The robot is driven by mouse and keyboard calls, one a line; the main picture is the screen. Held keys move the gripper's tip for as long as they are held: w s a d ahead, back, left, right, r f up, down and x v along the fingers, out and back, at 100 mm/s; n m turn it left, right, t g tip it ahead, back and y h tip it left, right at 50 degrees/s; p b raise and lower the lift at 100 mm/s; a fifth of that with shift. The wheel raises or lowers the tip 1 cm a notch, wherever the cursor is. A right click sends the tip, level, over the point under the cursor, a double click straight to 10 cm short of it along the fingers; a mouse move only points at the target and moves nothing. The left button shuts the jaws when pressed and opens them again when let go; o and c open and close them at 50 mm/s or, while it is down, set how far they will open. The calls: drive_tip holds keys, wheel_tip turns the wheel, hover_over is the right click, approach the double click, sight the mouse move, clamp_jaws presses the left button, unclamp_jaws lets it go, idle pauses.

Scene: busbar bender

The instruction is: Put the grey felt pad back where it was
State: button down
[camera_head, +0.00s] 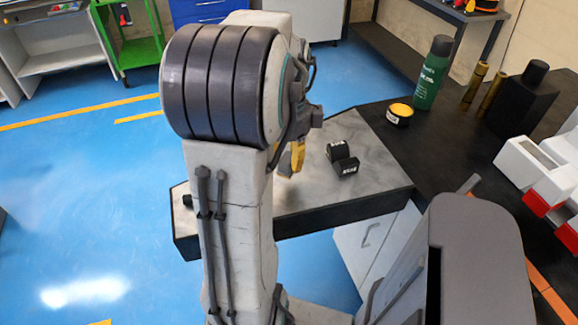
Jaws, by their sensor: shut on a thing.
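My gripper (297,162), with a yellow finger showing, is over the grey work surface (380,180), partly hidden behind my arm. It is shut on a small grey piece (285,164), which looks like the grey felt pad. The piece is at the left of the yellow finger, and its left side is close to my arm's outline. I cannot tell whether it touches the surface below.
Two black labelled blocks (346,166) (337,150) sit just right of my gripper. A yellow-topped black tin (399,114), a green bottle (432,73), brass cylinders (475,82) and a black bottle (522,98) stand farther right. The grey surface's right part is clear.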

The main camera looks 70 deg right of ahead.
sight(289, 156)
drive_tip(key=shift+f+p, duration=0.4)
drive_tip(key=shift+f, duration=1.45)
drive_tip(key=shift+f, duration=0.2)
drive_tip(key=c, duration=0.9)
unclamp_jaws()
drive_tip(key=shift+c, duration=0.2)
drive_tip(key=shift+r, duration=0.1)
wheel_tip(289, 156, up, 8)
drive_tip(key=shift+a+f, duration=0.1)
drive_tip(key=shift+a, duration=0.05)
drive_tip(key=shift+r+b, duration=0.3)
drive_tip(key=shift+r, duration=0.1)
drive_tip(key=shift+a+r+b, duration=0.15)
drive_tip(key=shift+r+b, duration=0.3)
drive_tip(key=shift+r, duration=1.35)
